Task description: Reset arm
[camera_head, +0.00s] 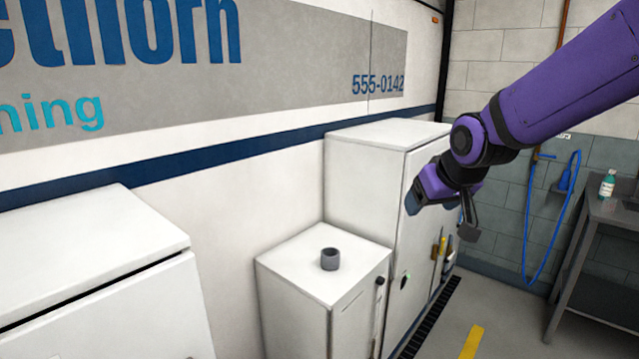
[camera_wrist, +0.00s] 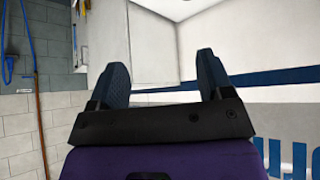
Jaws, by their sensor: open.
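My purple arm reaches in from the upper right in the head view. My gripper (camera_head: 440,207) hangs in the air in front of the taller white cabinet (camera_head: 365,165), apart from it as far as I can tell. In the wrist view my gripper (camera_wrist: 163,82) shows two blue-grey fingers spread wide, with nothing between them. The picture there is turned, with the white cabinet (camera_wrist: 140,45) beyond the fingers.
A small dark grey cup (camera_head: 330,259) stands on the lower white cabinet (camera_head: 290,275). Another white cabinet (camera_head: 90,260) is at the left. A grey table (camera_head: 610,215) with a bottle (camera_head: 607,184) and a blue hose (camera_head: 545,230) are at the right. Grey floor is open between.

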